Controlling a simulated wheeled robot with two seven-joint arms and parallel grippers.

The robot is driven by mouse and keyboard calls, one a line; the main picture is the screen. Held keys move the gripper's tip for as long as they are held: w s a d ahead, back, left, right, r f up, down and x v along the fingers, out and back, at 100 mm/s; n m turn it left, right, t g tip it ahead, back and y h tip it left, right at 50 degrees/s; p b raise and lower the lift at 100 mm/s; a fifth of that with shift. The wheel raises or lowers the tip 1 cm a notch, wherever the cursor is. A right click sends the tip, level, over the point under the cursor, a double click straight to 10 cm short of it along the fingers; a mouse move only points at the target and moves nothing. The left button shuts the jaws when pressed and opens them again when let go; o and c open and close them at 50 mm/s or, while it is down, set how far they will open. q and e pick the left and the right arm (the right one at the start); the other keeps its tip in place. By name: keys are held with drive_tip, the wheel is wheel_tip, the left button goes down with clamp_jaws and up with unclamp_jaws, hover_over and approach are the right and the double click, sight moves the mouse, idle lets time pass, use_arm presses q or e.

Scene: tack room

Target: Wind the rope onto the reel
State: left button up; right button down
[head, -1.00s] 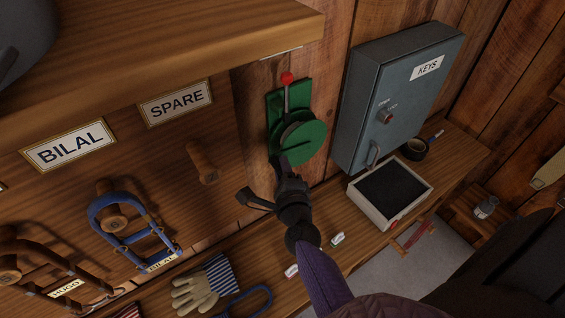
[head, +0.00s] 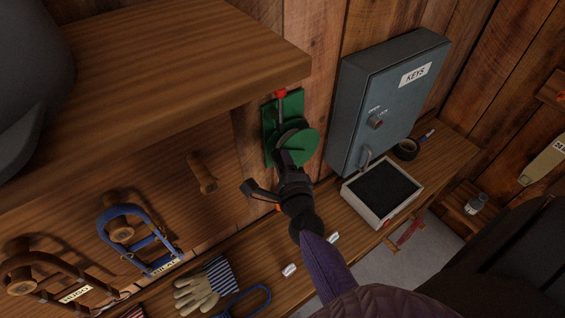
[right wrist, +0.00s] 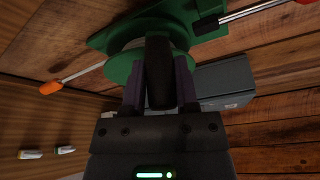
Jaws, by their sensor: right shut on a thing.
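The green reel (head: 303,146) is mounted on a green plate on the plank wall. It also shows at the top of the right wrist view (right wrist: 117,70). My right gripper (head: 284,160) is at the reel's front, shut on a dark cylindrical handle (right wrist: 159,70) that stands between its fingers. A thin pale rope (right wrist: 85,73) runs out from the reel and ends in an orange tip (right wrist: 50,88). In the head view, an orange bit (head: 278,208) shows just below the gripper. A red-knobbed metal lever (right wrist: 250,12) sits by the reel. My left gripper is out of view.
A thick wooden shelf (head: 180,75) juts out at the upper left. A grey key cabinet (head: 385,100) stands right of the reel, with a dark-lined tray (head: 416,204) below it. Pegs with blue tack (head: 140,240) and gloves (head: 205,288) are at lower left.

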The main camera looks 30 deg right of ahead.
drive_tip(key=shift+c, duration=1.8)
unclamp_jaws()
drive_tip(key=shift+d, duration=0.15)
drive_tip(key=shift+s, duration=0.1)
drive_tip(key=p+v, duration=0.1)
drive_tip(key=v, duration=0.8)
drive_tip(key=shift+s+a, duration=0.2)
drive_tip(key=shift+s, duration=0.15)
